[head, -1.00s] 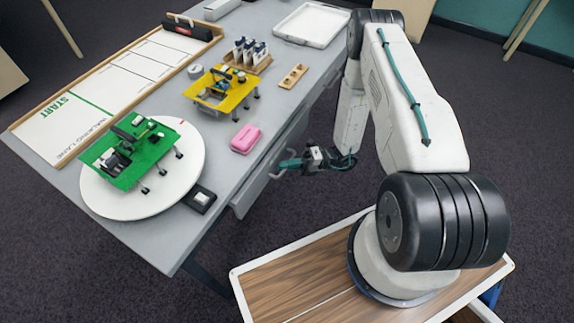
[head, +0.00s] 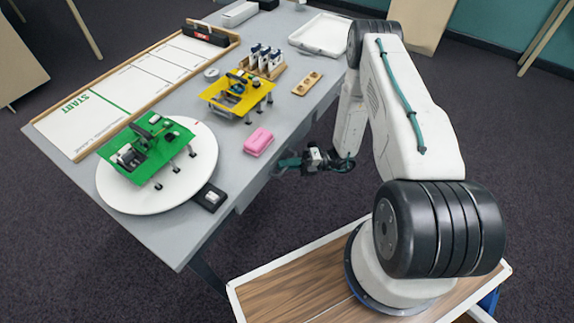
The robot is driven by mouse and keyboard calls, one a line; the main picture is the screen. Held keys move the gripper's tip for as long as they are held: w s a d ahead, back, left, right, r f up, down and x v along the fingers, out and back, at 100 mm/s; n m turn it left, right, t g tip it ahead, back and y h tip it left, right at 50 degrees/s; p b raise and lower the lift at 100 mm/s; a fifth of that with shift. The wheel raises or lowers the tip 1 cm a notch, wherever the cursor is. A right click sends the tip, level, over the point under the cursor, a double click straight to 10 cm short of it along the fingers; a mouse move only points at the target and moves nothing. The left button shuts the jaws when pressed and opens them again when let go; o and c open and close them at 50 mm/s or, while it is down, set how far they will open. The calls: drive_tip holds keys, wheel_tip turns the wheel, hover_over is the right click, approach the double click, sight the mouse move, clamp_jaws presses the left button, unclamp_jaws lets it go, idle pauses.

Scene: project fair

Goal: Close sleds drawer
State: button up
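The drawer front (head: 259,184) shows as a thin grey strip under the right edge of the grey table, close in to that edge. No gap between it and the table can be made out from this angle, and no label on it can be read. My gripper (head: 287,163), with teal fingers, is low beside the table edge and points left at the drawer front. It seems to touch or nearly touch it. Its fingertips are small and partly lost against the drawer, so whether they are open or shut is unclear.
On the table (head: 165,235) are a green sled-like model (head: 150,150) on a white disc (head: 110,190), a yellow model (head: 225,97), a pink block (head: 258,142), a small black box (head: 210,197) and a white tray (head: 322,36).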

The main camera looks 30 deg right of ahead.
drive_tip(key=shift+d, duration=0.1)
drive_tip(key=v, duration=0.7)
drive_tip(key=shift+d, duration=0.3)
